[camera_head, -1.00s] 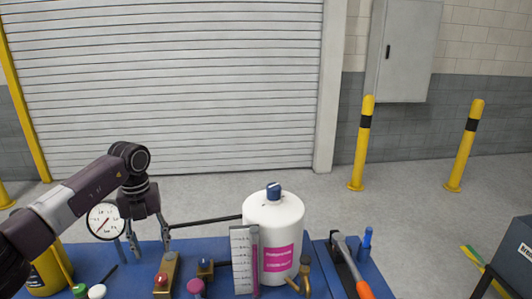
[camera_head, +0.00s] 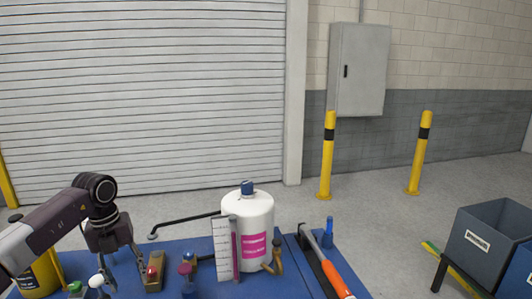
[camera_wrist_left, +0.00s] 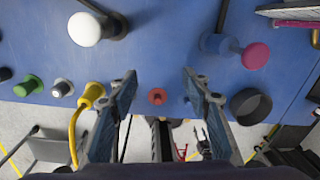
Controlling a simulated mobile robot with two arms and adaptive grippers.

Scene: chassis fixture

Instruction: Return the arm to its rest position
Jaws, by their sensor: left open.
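My left arm comes in from the left in the head view, and its dark gripper (camera_head: 124,272) points down over the left part of the blue bench top (camera_head: 207,285). The fingers are spread with nothing between them. In the wrist view the open fingertips (camera_wrist_left: 158,76) sit apart above the bench's edge, with a small red-orange knob (camera_wrist_left: 158,96) showing between them, apparently lower down. My right arm and gripper are not in view.
A white bottle (camera_head: 256,213) with a blue cap stands on the bench beside a scale panel (camera_head: 221,248). An orange-handled tool (camera_head: 336,279) lies to the right. Several coloured knobs, such as the green one (camera_wrist_left: 27,86), line the edge. Open floor lies behind.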

